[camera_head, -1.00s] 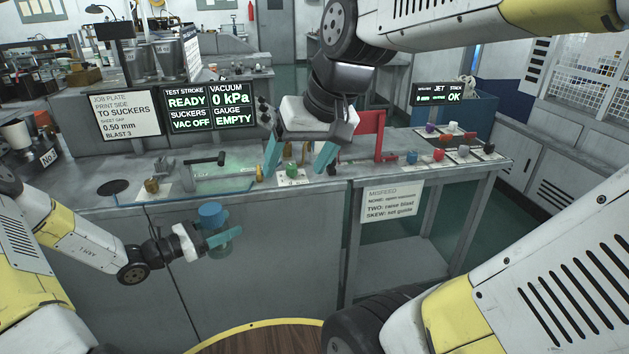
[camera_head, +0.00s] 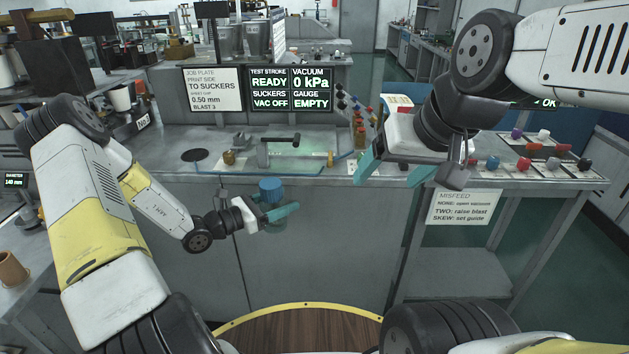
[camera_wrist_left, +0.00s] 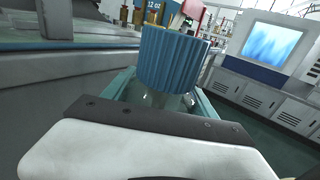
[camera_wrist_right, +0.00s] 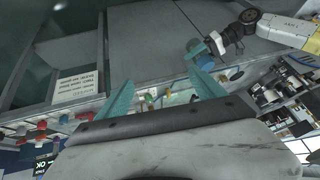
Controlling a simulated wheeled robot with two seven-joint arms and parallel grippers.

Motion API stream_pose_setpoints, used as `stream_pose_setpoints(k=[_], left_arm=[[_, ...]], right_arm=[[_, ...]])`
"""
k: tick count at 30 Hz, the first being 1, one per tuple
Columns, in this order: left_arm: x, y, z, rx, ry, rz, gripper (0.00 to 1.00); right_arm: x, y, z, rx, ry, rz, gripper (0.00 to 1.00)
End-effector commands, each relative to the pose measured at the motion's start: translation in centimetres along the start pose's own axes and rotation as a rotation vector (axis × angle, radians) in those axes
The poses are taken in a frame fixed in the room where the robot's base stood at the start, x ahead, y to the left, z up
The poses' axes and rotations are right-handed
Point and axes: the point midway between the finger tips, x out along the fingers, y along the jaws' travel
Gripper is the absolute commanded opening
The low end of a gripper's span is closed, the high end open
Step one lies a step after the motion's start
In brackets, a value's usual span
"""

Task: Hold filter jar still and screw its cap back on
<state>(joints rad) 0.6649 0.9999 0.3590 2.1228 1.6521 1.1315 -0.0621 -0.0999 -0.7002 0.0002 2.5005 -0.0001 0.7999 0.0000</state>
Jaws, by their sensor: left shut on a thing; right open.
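The filter jar (camera_head: 274,222) is a clear jar with a ribbed blue cap (camera_head: 271,190) sitting on its top. My left gripper (camera_head: 283,212) is shut on the jar and holds it in the air in front of the bench. In the left wrist view the blue cap (camera_wrist_left: 172,58) stands between the teal fingers, with the clear jar (camera_wrist_left: 160,100) below it. Whether the cap is threaded on cannot be told. My right gripper (camera_head: 393,168) is open and empty above the bench front edge, to the right of the jar. Its two teal fingers (camera_wrist_right: 165,95) are spread in the right wrist view.
The bench (camera_head: 330,200) runs behind the jar, with a black-handled tool (camera_head: 282,141) and a brass fitting (camera_head: 229,157) on it. Several coloured knobs (camera_head: 523,164) stand at the right. A hanging sign (camera_head: 464,207) is on the front. The space before the bench is free.

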Motion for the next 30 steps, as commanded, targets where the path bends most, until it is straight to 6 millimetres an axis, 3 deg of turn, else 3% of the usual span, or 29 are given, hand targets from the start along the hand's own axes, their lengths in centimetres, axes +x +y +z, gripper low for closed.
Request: stream_pose_setpoints(k=[6, 12, 22, 28, 30], left_arm=[[-5.1, 2.0, 1.0, -0.006, 0.000, 0.311, 0.00], [-8.6, 3.0, 0.8, -0.002, -0.001, 0.491, 0.00], [-9.1, 3.1, 0.8, 0.001, -0.002, 0.518, 0.00], [-9.1, 3.1, 0.8, 0.001, -0.002, 0.517, 0.00], [-9.1, 3.1, 0.8, 0.001, -0.002, 0.517, 0.00]], right_arm=[[0.0, 0.0, 0.0, 0.000, 0.000, 0.000, 0.78], [0.0, 0.0, 0.0, 0.000, 0.000, 0.000, 0.78], [0.0, 0.0, 0.0, 0.000, 0.000, 0.000, 0.78], [0.0, 0.0, 0.0, 0.000, 0.000, 0.000, 0.39], [0.0, 0.0, 0.0, 0.000, 0.000, 0.000, 0.36]])
